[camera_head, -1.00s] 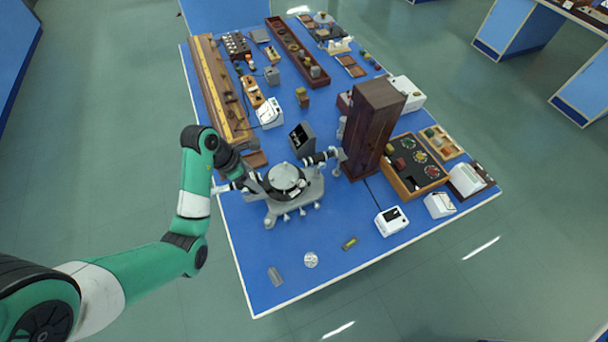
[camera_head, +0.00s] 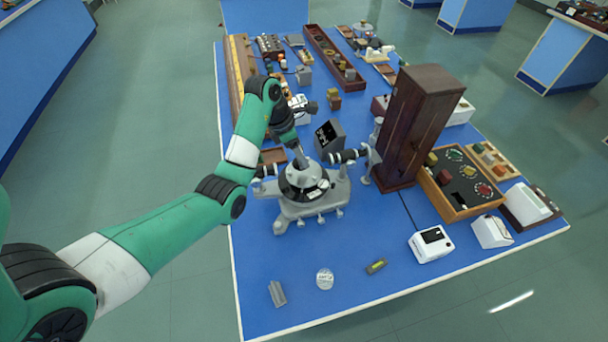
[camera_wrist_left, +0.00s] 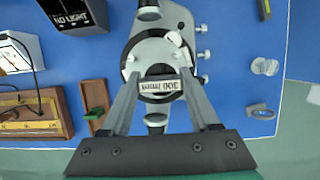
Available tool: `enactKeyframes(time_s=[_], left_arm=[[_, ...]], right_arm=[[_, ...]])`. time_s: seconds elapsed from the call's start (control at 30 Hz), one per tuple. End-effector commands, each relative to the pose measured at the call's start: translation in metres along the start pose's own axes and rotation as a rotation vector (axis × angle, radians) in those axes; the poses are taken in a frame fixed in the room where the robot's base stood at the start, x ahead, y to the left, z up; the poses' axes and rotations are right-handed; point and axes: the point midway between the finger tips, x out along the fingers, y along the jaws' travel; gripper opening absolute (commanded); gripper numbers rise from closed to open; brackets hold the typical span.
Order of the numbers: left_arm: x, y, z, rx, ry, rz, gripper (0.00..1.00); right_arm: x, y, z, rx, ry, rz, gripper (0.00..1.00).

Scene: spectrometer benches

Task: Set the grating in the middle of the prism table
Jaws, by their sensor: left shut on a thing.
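My left gripper (camera_head: 301,161) is above the spectrometer (camera_head: 312,205) in the head view. In the left wrist view its two fingers (camera_wrist_left: 161,88) are shut on the grating (camera_wrist_left: 160,86), a small plate with a dark frame and a printed label. The round prism table (camera_head: 316,191) lies below the gripper at the top of the spectrometer. It shows partly behind the grating in the left wrist view (camera_wrist_left: 136,62). I cannot tell whether the grating touches it. My right gripper is not in view.
A dark box marked "NO LIGHT" (camera_head: 330,141) stands behind the spectrometer. The tall wooden cabinet (camera_head: 414,125) stands to its right.

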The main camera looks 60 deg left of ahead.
Motion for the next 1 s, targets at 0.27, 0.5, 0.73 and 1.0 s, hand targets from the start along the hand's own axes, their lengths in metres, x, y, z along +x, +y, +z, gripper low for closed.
enactKeyframes(time_s=[0.27,0.5,0.73,1.0], left_arm=[[0.017,0.008,0.005,-0.001,0.000,0.000,0.00],[0.049,0.010,-0.004,-0.001,0.002,-0.002,0.00],[0.050,0.011,-0.004,0.000,-0.001,0.001,0.00],[0.053,0.010,-0.006,-0.001,0.000,0.000,0.82]], right_arm=[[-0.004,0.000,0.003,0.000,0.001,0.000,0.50],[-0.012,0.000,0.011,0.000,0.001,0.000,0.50],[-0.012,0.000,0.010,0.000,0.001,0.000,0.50],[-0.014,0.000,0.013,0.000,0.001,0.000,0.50]])
